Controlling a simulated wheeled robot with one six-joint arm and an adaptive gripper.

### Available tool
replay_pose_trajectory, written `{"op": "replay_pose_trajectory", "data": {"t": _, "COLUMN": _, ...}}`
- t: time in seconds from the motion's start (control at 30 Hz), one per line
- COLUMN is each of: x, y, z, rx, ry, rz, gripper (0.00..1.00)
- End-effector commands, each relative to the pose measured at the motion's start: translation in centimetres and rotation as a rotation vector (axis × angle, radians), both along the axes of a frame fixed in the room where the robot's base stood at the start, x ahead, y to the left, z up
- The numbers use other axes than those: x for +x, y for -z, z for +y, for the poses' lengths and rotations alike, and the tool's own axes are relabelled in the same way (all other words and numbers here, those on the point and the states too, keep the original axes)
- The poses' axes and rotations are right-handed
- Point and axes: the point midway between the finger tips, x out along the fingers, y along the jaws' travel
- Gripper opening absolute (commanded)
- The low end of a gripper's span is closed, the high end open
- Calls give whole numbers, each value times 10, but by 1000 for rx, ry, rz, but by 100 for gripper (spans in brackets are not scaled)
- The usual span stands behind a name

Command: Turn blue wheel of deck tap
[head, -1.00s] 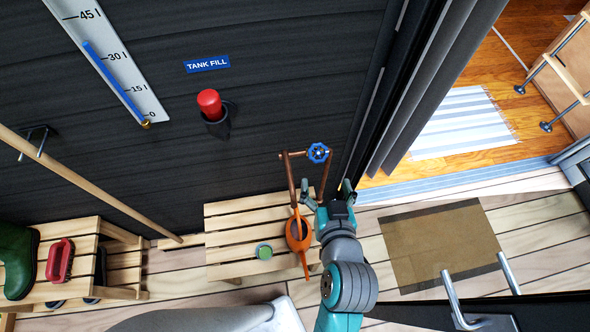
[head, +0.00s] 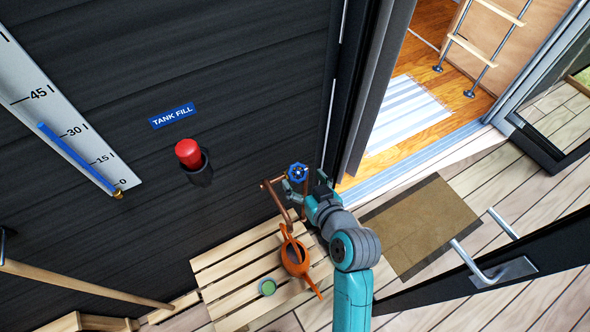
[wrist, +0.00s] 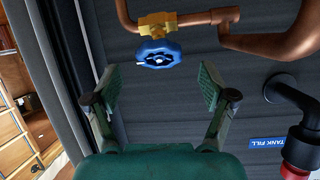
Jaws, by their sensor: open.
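The blue wheel (head: 298,172) of the deck tap sits on a copper pipe (head: 268,190) against the dark wall. In the wrist view the blue wheel (wrist: 158,53) shows close up, under a brass valve body (wrist: 157,23). My gripper (head: 307,182) is close to the wheel in the head view. In the wrist view my gripper (wrist: 160,78) is open and empty, with one finger to each side of and below the wheel in the picture. I see no contact between the fingers and the wheel.
A slatted wooden bench (head: 235,270) holds an orange watering can (head: 295,258) and a green-topped tin (head: 267,287) below the tap. A red plug (head: 188,153) is on the wall. A brown mat (head: 420,225) lies on the deck.

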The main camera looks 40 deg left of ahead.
Motion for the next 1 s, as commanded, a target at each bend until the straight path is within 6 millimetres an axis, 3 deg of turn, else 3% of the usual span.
{"op": "replay_pose_trajectory", "data": {"t": 0.3, "x": 18, "y": 16, "z": 34, "rx": 0, "ry": 0, "rz": -1, "gripper": 83}}
{"op": "replay_pose_trajectory", "data": {"t": 0.7, "x": 20, "y": 19, "z": 40, "rx": 0, "ry": 0, "rz": 0, "gripper": 83}}
{"op": "replay_pose_trajectory", "data": {"t": 0.77, "x": 20, "y": 19, "z": 40, "rx": 0, "ry": 0, "rz": 0, "gripper": 70}}
{"op": "replay_pose_trajectory", "data": {"t": 0.93, "x": 20, "y": 19, "z": 40, "rx": 0, "ry": 0, "rz": 0, "gripper": 28}}
{"op": "replay_pose_trajectory", "data": {"t": 0.97, "x": 20, "y": 19, "z": 40, "rx": 0, "ry": 0, "rz": 0, "gripper": 22}}
{"op": "replay_pose_trajectory", "data": {"t": 1.0, "x": 20, "y": 19, "z": 40, "rx": 0, "ry": 0, "rz": 0, "gripper": 22}}
